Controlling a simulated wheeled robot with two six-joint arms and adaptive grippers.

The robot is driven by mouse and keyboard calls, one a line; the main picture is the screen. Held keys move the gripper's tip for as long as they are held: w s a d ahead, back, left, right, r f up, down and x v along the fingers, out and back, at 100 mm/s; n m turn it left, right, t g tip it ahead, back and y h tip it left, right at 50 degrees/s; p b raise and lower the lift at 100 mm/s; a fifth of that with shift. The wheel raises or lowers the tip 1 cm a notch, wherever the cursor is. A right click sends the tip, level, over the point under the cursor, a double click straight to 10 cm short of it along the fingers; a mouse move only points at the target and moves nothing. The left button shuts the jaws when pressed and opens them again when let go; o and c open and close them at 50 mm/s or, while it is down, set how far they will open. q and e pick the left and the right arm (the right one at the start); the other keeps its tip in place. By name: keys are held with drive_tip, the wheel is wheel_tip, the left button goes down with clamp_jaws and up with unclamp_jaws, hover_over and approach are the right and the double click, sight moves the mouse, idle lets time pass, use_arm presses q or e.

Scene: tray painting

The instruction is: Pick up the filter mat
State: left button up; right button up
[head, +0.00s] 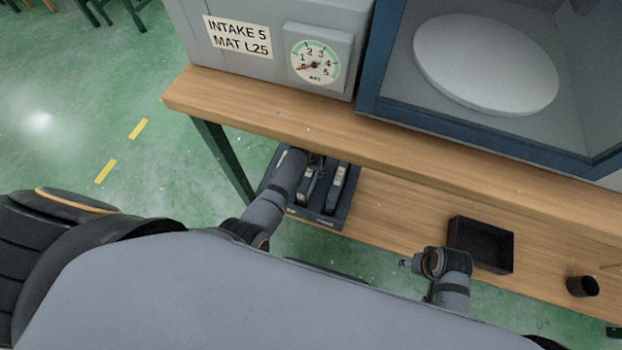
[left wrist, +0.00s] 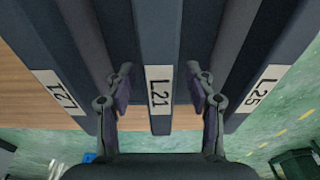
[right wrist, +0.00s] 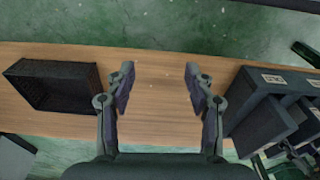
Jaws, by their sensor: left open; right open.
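A dark rack (head: 329,221) on the lower wooden shelf holds upright dark slabs that look like filter mats. In the left wrist view, a middle slab (left wrist: 161,122) has a tag reading L21. A slab on the right (left wrist: 236,122) is tagged L25, and one on the left (left wrist: 75,112) has a tag like L21. My left gripper (left wrist: 161,88) is open, its fingers on either side of the middle slab; contact cannot be told. In the head view its arm partly hides the rack. My right gripper (right wrist: 158,82) is open and empty above the shelf, left of the rack in its view.
A machine on the upper bench (head: 185,98) has a sign (head: 239,38) reading INTAKE 5, MAT L25, a gauge (head: 316,61) and a blue-framed bay with a white disc (head: 486,64). A black bin (head: 481,244) and dark cup (head: 582,286) stand on the lower shelf.

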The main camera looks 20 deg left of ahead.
use_arm(q)
drive_tip(key=f, duration=0.1)
drive_tip(key=f+b, duration=0.1)
drive_tip(key=shift+w+f, duration=0.2)
drive_tip(key=shift+f, duration=0.2)
use_arm(e)
drive_tip(key=r, duration=0.3)
drive_tip(key=a+r, duration=0.1)
drive_tip(key=r, duration=0.1)
drive_tip(key=shift+s+r, duration=0.15)
drive_tip(key=shift+s, duration=0.25)
use_arm(q)
drive_tip(key=shift+c, duration=0.4)
drive_tip(key=c, duration=1)
